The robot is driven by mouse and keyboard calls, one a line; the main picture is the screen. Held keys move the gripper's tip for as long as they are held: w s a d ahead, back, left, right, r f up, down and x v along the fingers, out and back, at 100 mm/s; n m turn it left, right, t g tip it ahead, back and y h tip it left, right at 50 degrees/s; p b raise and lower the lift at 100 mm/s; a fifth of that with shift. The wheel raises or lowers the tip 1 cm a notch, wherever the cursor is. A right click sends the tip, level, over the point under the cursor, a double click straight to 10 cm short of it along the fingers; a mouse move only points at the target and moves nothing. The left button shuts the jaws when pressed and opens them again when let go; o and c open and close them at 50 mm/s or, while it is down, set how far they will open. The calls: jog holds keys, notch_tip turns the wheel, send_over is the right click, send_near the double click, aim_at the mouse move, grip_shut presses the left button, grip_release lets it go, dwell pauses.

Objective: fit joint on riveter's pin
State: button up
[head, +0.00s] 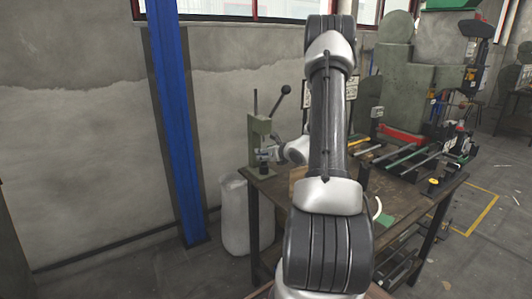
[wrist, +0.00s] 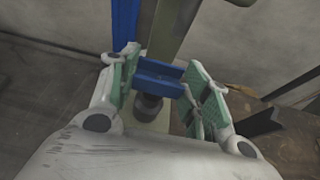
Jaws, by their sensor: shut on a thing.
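The riveter (head: 259,142) is a green press with a black-knobbed lever, standing at the left end of the workbench. My gripper (head: 268,154) is low at the front of this press, small in the head view. In the wrist view my gripper (wrist: 162,82) is shut on a blue channel-shaped joint (wrist: 158,77), held between green-padded fingers. A dark round pin (wrist: 149,107) shows just below the joint, above a pale base (wrist: 152,122). The joint hides the pin's upper part, and I cannot tell whether the two touch. The riveter's column (wrist: 176,25) rises just behind the joint.
The workbench (head: 410,205) carries bars and tools to the right of my arm. A blue post (head: 176,120) and a wall stand left of and behind the press. A white sack (head: 234,216) is on the floor by the bench. A large machine (head: 405,85) stands behind.

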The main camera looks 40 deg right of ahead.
aim_at(267, 134)
jog(key=shift+f, duration=0.85)
jog(key=o, duration=1)
notch_tip(267, 134, up, 10)
jog(key=shift+r, duration=0.1)
